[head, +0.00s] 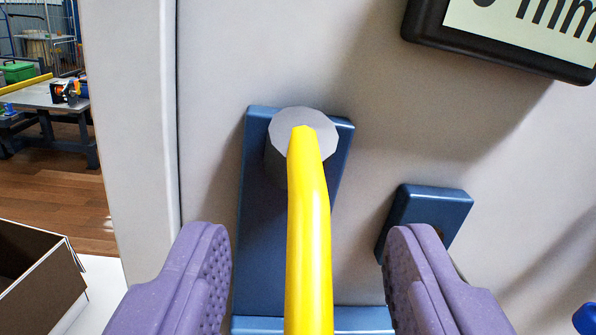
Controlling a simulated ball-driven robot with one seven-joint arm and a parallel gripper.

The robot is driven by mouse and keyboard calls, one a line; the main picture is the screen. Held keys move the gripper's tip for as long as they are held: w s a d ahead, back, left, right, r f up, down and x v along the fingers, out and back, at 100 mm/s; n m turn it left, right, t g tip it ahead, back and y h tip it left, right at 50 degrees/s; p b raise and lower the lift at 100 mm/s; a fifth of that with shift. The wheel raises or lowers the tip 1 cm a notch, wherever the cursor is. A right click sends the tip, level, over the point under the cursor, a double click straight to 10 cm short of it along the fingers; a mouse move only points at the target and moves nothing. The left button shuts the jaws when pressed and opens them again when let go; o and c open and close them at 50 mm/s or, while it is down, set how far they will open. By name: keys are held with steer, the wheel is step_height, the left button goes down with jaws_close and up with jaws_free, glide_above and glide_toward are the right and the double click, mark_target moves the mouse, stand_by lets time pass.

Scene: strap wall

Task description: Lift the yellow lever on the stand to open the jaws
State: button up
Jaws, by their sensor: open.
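The yellow lever (309,250) runs from a grey round pivot (318,125) down toward the camera and out of the bottom edge in the head view. The pivot sits at the top of a blue stand (262,230) against a pale wall panel. My gripper (313,250) shows as two purple ridged fingers, open, one on each side of the lever. Gaps show between the lever and both fingers. The lever's near end is out of view, and the jaws cannot be made out.
A small blue block (430,215) is on the panel behind the right finger. A dark-framed display (510,35) is at upper right. An open brown box (40,275) stands at lower left. A workbench (50,95) is far off at upper left, with wooden floor before it.

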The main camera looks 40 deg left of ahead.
mark_target(323, 190)
steer(key=shift+x, duration=0.9)
jaws_close()
steer(key=r+g+h+p, duration=0.1)
steer(key=r+p, duration=0.1)
steer(key=p, duration=0.2)
steer(key=shift+p, duration=0.35)
steer(key=p, duration=0.1)
steer(key=g+h+p, duration=0.1)
steer(key=p, duration=0.1)
steer(key=shift+r+g+h, duration=0.25)
steer(key=shift+g+h, duration=0.05)
steer(key=shift+f+g+h+p, duration=0.15)
steer(key=shift+g+h+p, duration=0.15)
steer(key=shift+p, duration=0.5)
jaws_free()
steer(key=shift+f, duration=0.1)
